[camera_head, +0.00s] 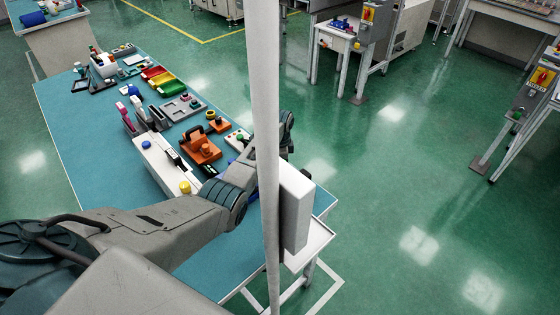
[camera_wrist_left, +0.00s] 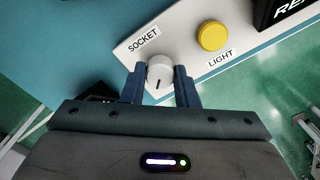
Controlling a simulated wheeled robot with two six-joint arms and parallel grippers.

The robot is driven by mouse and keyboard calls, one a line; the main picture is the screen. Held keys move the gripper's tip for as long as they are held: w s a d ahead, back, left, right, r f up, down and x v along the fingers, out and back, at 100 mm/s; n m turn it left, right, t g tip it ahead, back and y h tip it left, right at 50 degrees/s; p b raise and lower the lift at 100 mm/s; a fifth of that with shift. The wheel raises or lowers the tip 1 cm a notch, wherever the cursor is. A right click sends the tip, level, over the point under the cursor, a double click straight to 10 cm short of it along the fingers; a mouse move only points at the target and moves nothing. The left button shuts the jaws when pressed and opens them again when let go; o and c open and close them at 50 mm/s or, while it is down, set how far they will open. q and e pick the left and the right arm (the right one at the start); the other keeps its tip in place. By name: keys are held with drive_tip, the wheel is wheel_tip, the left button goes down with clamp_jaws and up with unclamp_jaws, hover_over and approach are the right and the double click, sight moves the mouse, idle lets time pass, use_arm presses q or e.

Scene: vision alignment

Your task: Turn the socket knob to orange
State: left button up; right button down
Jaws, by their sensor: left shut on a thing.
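The socket knob (camera_wrist_left: 161,68) is a round white dial with a dark pointer line, beside the printed label SOCKET on a white panel (camera_wrist_left: 178,32). In the left wrist view the pointer line runs toward my gripper's body. My left gripper (camera_wrist_left: 158,72) has its two blue fingers on either side of the knob, shut on it. In the head view the white panel (camera_head: 158,165) lies on the blue table, while the knob and my left gripper's fingers are hidden behind my left arm. No orange mark shows near the knob. My right gripper is not in view.
A yellow button (camera_wrist_left: 212,36) labelled LIGHT sits next to the knob; it also shows in the head view (camera_head: 185,187). An orange device (camera_head: 200,146) and coloured trays (camera_head: 170,87) fill the blue table (camera_head: 75,130) further back. A pale vertical pole (camera_head: 263,100) crosses the head view.

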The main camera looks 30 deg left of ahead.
use_arm(q)
drive_tip(key=shift+m, duration=1.1)
drive_tip(key=shift+p, duration=0.3)
drive_tip(key=o, duration=1)
wheel_tip(320, 180, up, 11)
drive_tip(key=b, duration=0.2)
drive_tip(key=shift+f, duration=0.15)
